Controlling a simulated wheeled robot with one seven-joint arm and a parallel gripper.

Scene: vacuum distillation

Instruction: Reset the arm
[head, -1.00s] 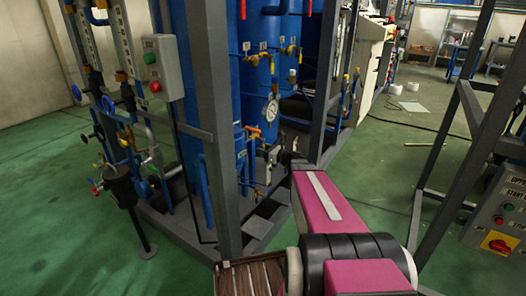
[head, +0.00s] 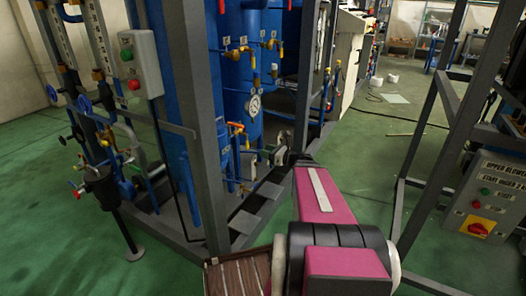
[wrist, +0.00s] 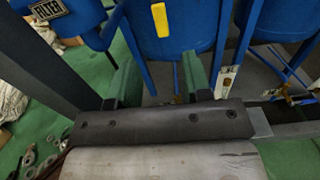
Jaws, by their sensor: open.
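My magenta and black arm (head: 322,196) reaches forward from the bottom of the head view, toward the blue tank rig. My gripper (wrist: 158,62) shows in the wrist view with two dark green fingers apart and nothing between them. Beyond the fingers are a blue tank (wrist: 178,35) and a yellow handle (wrist: 160,20). In the head view the gripper end is small and dark beside the rig's valves, so its fingers are hard to make out there. I cannot tell whether it touches anything.
A grey frame post (head: 203,130) stands close left of my arm. A pressure gauge (head: 254,105) and several valves sit on the blue tanks. A grey button box (head: 138,65) is at the left. A control panel (head: 490,200) on a frame is at the right. Green floor (head: 375,150) lies open between.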

